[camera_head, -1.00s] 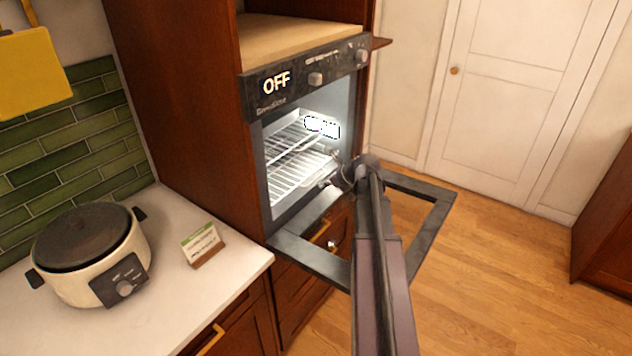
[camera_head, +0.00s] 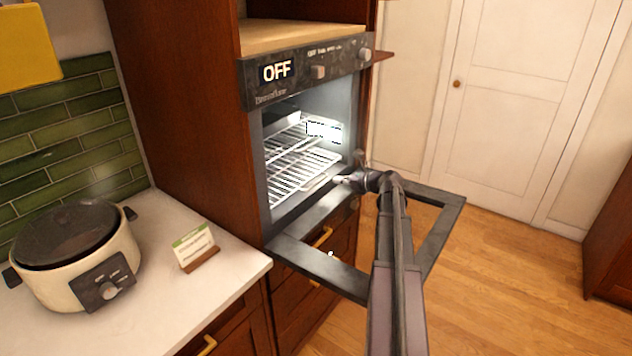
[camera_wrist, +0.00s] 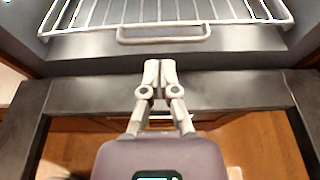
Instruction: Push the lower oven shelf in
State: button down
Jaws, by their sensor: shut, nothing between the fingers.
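The oven (camera_head: 262,160) is built into a tall wooden cabinet, with its door (camera_head: 330,272) folded down open. Inside are wire shelves; the lower oven shelf (camera_head: 290,180) lies within the lit cavity. In the wrist view the front of a wire shelf (camera_wrist: 90,20) and its handle loop (camera_wrist: 165,38) show just ahead of the fingertips. My gripper (camera_head: 345,181) is at the oven mouth, above the open door. In the wrist view my gripper (camera_wrist: 160,68) is shut and empty, its fingertips a little short of the handle loop and apart from it.
A cream cooker (camera_head: 78,255) and a small card on a stand (camera_head: 195,248) are on the white counter at the left. The open door frame juts out below my arm. Wooden floor (camera_head: 520,270) is clear at the right.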

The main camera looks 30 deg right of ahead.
jog(key=b, duration=0.3)
send_near(300, 175)
jog(key=shift+w+a+f, duration=0.25)
jog(key=shift+w+f, duration=0.35)
jog(key=shift+f, duration=0.15)
jog(key=shift+w+a+f, duration=0.1)
jog(key=shift+w+a, duration=0.15)
jog(key=shift+w, duration=0.2)
jog(key=shift+w+a, duration=0.3)
jog(key=shift+w, duration=0.4)
jog(key=shift+w+a, duration=0.3)
jog(key=shift+w, duration=0.4)
